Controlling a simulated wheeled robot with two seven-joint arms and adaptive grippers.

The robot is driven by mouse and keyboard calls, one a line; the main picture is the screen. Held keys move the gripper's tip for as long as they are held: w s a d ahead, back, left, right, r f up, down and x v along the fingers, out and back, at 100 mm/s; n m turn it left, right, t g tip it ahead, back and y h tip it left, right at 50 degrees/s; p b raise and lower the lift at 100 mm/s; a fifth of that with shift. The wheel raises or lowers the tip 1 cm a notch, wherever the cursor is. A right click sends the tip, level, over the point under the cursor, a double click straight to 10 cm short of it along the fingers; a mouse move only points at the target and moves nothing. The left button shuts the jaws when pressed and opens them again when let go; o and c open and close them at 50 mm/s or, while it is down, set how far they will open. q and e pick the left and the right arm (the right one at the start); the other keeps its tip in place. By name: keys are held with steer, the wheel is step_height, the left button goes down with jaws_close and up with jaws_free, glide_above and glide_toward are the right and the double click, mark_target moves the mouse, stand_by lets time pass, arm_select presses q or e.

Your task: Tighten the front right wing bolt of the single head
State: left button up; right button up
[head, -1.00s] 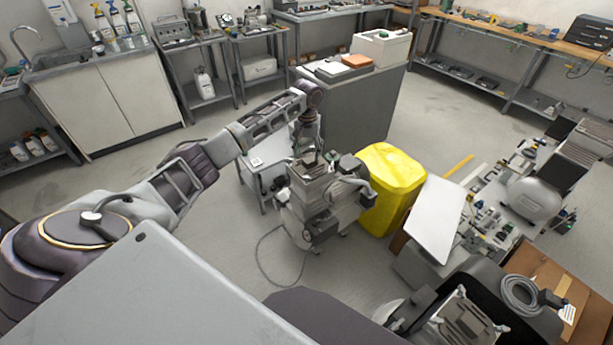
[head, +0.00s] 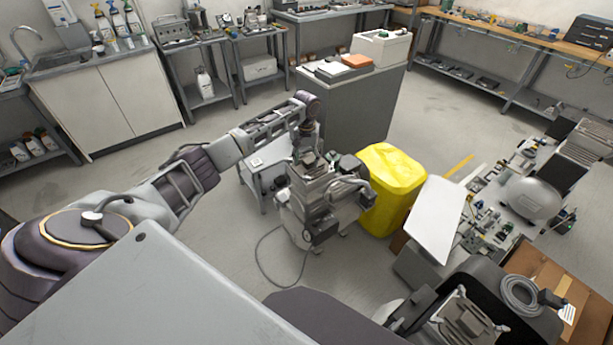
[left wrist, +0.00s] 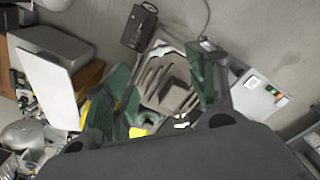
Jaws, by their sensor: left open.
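The single-head compressor (head: 322,203) stands on the floor in the middle of the head view, with a finned metal head on top. My left gripper (head: 308,156) is just above that head, its fingers pointing down. In the left wrist view the open green-padded fingers (left wrist: 165,88) stand on either side of the finned head (left wrist: 172,98), with a gap between them. A small block lies on the fins. I cannot make out the front right wing bolt in either view, nor whether a finger touches anything. My right gripper is not in view.
A yellow bin (head: 392,188) stands right beside the compressor. A small grey cart (head: 262,160) is to its left and a grey cabinet (head: 362,112) behind. A white panel (head: 435,218) and a parts-covered bench are at right. A cable lies on open floor in front.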

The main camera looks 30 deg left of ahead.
mark_target(307, 179)
arm_select(q)
step_height(307, 179, down, 9)
steer(key=shift+f, duration=0.3)
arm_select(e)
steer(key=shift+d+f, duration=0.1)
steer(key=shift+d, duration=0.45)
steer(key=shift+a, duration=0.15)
arm_select(q)
steer(key=c, duration=1)
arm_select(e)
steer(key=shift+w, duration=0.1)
